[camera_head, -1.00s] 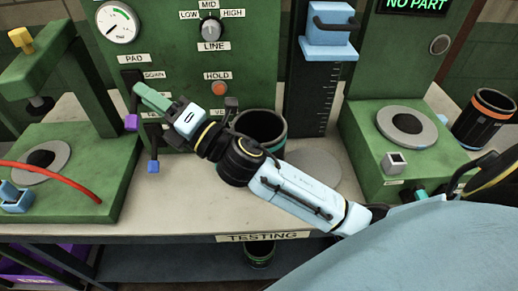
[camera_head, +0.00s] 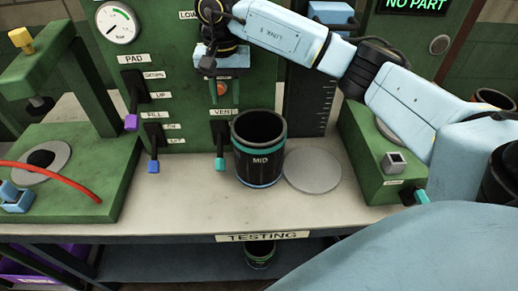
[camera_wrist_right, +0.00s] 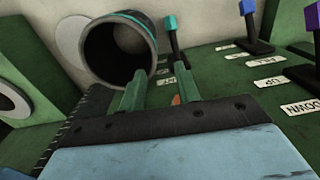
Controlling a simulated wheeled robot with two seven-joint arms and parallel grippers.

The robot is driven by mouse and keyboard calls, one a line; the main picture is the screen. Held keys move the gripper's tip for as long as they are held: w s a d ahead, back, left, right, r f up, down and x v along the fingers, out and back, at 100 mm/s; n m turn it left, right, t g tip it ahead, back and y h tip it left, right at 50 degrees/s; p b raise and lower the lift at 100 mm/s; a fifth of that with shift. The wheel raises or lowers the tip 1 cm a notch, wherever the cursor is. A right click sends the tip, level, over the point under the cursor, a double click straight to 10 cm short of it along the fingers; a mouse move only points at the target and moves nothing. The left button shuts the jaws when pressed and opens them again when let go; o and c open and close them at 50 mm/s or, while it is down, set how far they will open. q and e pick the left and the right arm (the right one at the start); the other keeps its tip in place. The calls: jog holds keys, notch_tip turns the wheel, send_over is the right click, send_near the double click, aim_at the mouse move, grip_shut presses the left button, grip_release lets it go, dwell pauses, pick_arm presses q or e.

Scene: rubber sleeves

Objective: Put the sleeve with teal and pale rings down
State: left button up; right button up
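The black sleeve (camera_head: 260,165) has a teal ring near its top, the word MID on its side and a pale blue ring at its base. It stands upright on the bench, open end up, in front of the green panel. In the right wrist view the sleeve (camera_wrist_right: 150,62) shows its open mouth beyond the fingers. My right gripper (camera_head: 218,90) is up and to the left of the sleeve, in front of the panel and apart from it. Its green fingers (camera_wrist_right: 158,90) are spread with nothing between them. My left gripper is not in view.
A pale round disc (camera_head: 313,170) lies on the bench right of the sleeve. Levers (camera_head: 220,150) stick out of the panel close to its left. A green station (camera_head: 370,165) stands at right, another (camera_head: 75,185) at left with a red hose. The bench front is clear.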

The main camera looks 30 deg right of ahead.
aim_at(233, 126)
jog(key=shift+d+f, duration=0.35)
notch_tip(233, 126, down, 7)
jog(key=shift+s+f+p, duration=0.1)
jog(key=shift+p, duration=0.45)
jog(key=f, duration=0.1)
jog(key=f+p, duration=0.1)
jog(key=f, duration=0.2)
jog(key=shift+s, duration=0.25)
jog(key=shift+f, duration=0.6)
grip_shut()
jog(key=shift+w+r, duration=0.1)
jog(key=shift+r, duration=0.05)
